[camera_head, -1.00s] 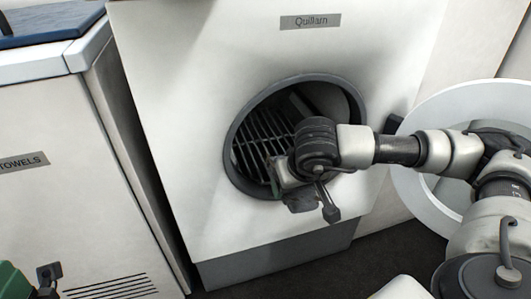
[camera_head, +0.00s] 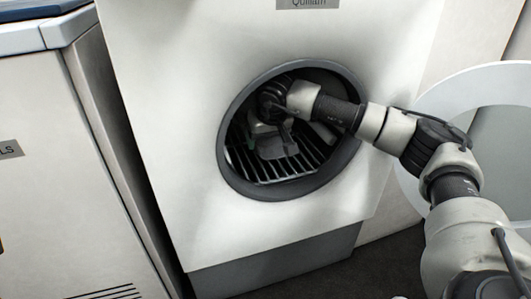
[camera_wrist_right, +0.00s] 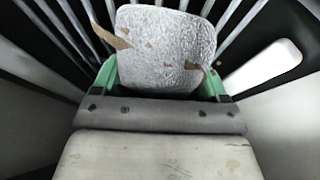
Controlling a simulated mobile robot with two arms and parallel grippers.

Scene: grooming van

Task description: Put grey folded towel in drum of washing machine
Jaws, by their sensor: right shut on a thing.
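The grey folded towel (camera_wrist_right: 165,48) shows in the right wrist view as a pale, textured piece with some brown patches, between the green fingers of my right gripper (camera_wrist_right: 160,82). In the head view my right gripper (camera_head: 268,138) is inside the round opening of the washing machine (camera_head: 175,120). The slatted drum (camera_head: 290,172) lies behind and below it. My wrist and the dim light hide much of the towel there. In the wrist view the drum's slats (camera_wrist_right: 238,22) are beyond the towel; whether they touch is unclear. My left gripper is not seen.
The dark rim (camera_head: 338,165) of the opening surrounds my right forearm. The round white door (camera_head: 490,95) stands open on the right, behind my arm. A white cabinet (camera_head: 60,150) stands to the left, with a narrow gap between it and the machine.

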